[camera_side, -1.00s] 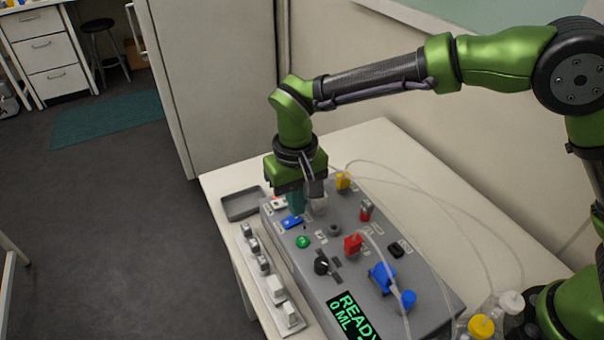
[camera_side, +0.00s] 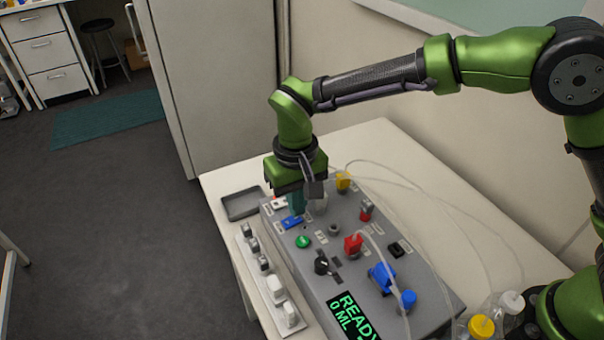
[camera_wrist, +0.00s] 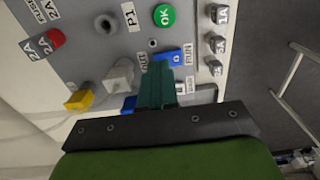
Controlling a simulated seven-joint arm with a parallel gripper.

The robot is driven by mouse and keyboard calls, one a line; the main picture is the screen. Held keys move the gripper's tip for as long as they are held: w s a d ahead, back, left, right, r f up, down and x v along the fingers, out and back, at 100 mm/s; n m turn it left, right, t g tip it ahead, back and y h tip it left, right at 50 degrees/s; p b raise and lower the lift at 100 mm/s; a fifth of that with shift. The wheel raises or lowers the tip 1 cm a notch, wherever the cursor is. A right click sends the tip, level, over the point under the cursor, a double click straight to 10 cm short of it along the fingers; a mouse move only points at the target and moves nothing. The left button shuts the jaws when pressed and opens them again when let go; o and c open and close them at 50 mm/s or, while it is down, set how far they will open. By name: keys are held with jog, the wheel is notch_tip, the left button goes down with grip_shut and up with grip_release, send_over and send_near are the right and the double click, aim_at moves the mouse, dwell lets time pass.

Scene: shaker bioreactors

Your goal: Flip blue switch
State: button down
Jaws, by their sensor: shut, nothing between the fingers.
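The blue switch (camera_side: 291,222) sits on the grey control panel (camera_side: 433,292), near its far left end. In the wrist view the blue switch (camera_wrist: 175,57) shows just right of the fingertips, close to a "RUN" label. My gripper (camera_side: 298,212) points down with its teal fingers together and nothing between them. The fingertips are at or just above the switch's far right edge; I cannot tell whether they touch it. In the wrist view my gripper (camera_wrist: 159,68) hides part of the panel around the switch.
A pale square post (camera_wrist: 118,76) is close left of the fingers.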

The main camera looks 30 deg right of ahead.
aim_at(303, 223)
jog(key=shift+f, duration=0.8)
jog(key=shift+r, duration=3.55)
jog(key=shift+s+d+f+n, duration=0.4)
jog(key=shift+s+f, duration=0.15)
jog(key=shift+f, duration=0.1)
jog(key=s+d+r+m+t, duration=0.1)
jog(key=s+d+r+t, duration=0.1)
jog(key=s+d, duration=0.3)
jog(key=s+d+r+m+t+y, duration=0.1)
jog(key=s+d+r, duration=0.4)
jog(key=d, duration=0.6)
jog(key=s+d+r+m+t+y, duration=0.1)
jog(key=s+d+r+m+t, duration=0.1)
jog(key=d, duration=0.7)
jog(key=s+r+t, duration=0.1)
jog(key=s+t, duration=0.1)
jog(key=s, duration=0.1)
jog(key=shift+s+r+m, duration=0.15)
jog(key=shift+r+m, duration=0.1)
jog(key=shift+m, duration=0.15)
